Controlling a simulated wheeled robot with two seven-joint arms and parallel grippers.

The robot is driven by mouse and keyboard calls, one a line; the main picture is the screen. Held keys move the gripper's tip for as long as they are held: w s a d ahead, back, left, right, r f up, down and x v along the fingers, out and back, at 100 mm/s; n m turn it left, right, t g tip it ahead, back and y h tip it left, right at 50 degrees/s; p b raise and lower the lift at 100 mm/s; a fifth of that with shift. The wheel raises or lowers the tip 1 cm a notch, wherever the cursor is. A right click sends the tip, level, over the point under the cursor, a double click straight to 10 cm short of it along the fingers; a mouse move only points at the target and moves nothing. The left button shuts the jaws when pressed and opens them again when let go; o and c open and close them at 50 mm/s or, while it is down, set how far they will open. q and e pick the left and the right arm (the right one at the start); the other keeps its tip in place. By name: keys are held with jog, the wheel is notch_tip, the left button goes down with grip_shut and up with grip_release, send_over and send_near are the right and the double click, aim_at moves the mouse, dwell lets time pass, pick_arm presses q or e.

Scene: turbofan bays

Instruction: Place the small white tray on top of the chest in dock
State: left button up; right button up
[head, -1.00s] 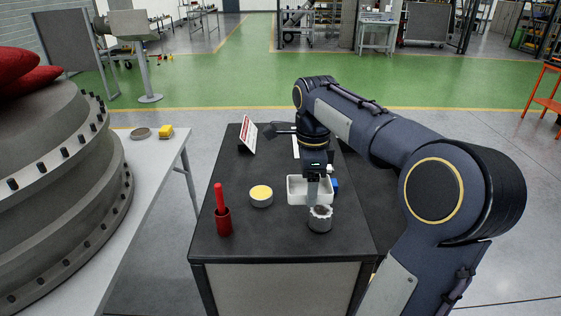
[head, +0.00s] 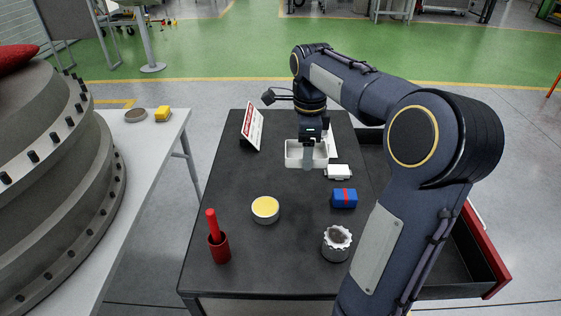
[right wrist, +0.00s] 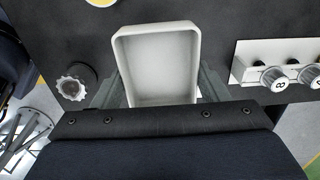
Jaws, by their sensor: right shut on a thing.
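The small white tray (head: 292,159) is a shallow rectangular tray at the back middle of the black top. My right gripper (head: 309,162) is shut on it, with one finger showing at its near side. In the right wrist view the tray (right wrist: 157,60) sits upright and empty-looking between the fingers of the gripper (right wrist: 160,92). I cannot tell whether it touches the surface. The black-topped chest (head: 290,255) stands in front of me, with an open drawer with a red front (head: 484,250) at its right. My left gripper is out of view.
On the top stand a red cup with a red handle (head: 218,248), a yellow-topped tin (head: 265,209), a notched metal cup (head: 336,243), a blue box (head: 344,198), a white block (head: 339,172) and a sign (head: 252,127). The front middle is clear.

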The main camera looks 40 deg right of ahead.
aim_at(291, 149)
jog(key=w, duration=0.1)
jog(key=w+f, duration=0.1)
jog(key=w, duration=0.1)
jog(key=w+p, duration=0.1)
jog(key=shift+w+a+f, duration=0.25)
jog(key=shift+w+f, duration=0.1)
jog(key=shift+f, duration=0.05)
jog(key=w+f, duration=0.2)
jog(key=w+f+p, duration=0.1)
jog(key=w+f, duration=0.2)
jog(key=shift+a+f+p, duration=0.15)
jog(key=shift+a+p, duration=0.05)
jog(key=shift+p, duration=0.1)
jog(key=shift+w+f, duration=0.3)
jog(key=shift+f, duration=0.25)
notch_tip(291, 149, down, 3)
jog(key=shift+w+f+p, duration=0.1)
jog(key=shift+w+p, duration=0.05)
jog(key=shift+p, duration=0.15)
jog(key=shift+a+f, duration=0.1)
jog(key=shift+f, duration=0.05)
jog(key=o, duration=1)
jog(key=shift+o, duration=0.2)
